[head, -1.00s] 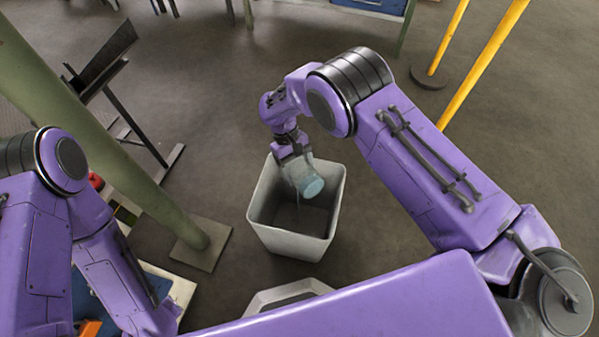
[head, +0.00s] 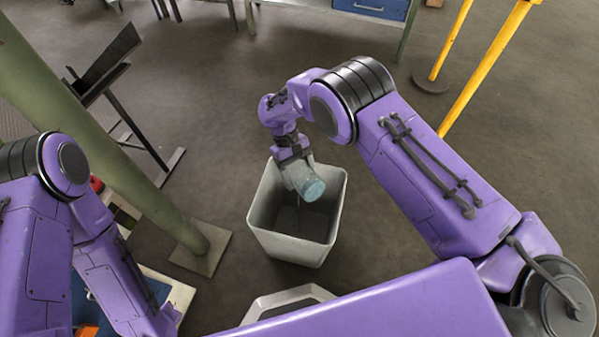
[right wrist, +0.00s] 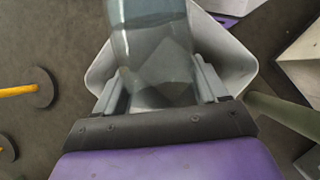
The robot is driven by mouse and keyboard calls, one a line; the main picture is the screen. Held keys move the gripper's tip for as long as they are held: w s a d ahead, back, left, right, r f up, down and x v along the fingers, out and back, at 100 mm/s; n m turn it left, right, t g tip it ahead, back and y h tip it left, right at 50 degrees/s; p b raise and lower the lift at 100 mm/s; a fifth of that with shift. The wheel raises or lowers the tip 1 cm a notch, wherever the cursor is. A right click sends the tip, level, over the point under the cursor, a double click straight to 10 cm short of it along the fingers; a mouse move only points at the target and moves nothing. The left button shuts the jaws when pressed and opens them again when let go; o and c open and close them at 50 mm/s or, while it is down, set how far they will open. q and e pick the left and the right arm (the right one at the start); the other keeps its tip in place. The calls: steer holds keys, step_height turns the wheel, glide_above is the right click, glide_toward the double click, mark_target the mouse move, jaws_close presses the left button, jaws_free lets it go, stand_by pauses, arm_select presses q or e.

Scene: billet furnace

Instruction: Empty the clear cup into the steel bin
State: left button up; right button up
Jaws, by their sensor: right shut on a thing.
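The clear cup (head: 299,175) is in my right gripper (head: 292,158), tilted over the steel bin (head: 290,249). One end of the cup shows as a pale blue disc. A thin pale streak hangs below the cup inside the bin; I cannot tell how much is left in the cup. In the right wrist view, the fingers of my right gripper (right wrist: 160,88) are on both sides of the see-through cup (right wrist: 150,45), with the bin's rim (right wrist: 240,68) behind it. My left arm is at the left of the head view, but its gripper is not visible.
A green post (head: 110,150) on a square foot stands left of the bin. A dark metal stand (head: 105,75) is at the upper left. Yellow posts (head: 485,68) stand at the upper right. A pale-rimmed object (head: 290,298) is in front of the bin. The floor right of the bin is clear.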

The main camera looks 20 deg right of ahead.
steer(key=shift+w+a+f+g+b, duration=0.15)
steer(key=shift+f+g+b, duration=0.2)
steer(key=shift+b, duration=0.6)
steer(key=shift+w+r+g+b, duration=0.1)
steer(key=shift+r+g+b, duration=0.05)
steer(key=shift+g+b, duration=0.3)
steer(key=shift+r+h+b, duration=0.15)
steer(key=shift+h+b, duration=0.15)
steer(key=shift+w+f+g+b, duration=0.2)
steer(key=shift+g+b, duration=0.3)
steer(key=shift+b, duration=1.35)
steer(key=shift+w+r+g, duration=0.1)
steer(key=shift+r+g, duration=0.05)
steer(key=shift+g, duration=0.15)
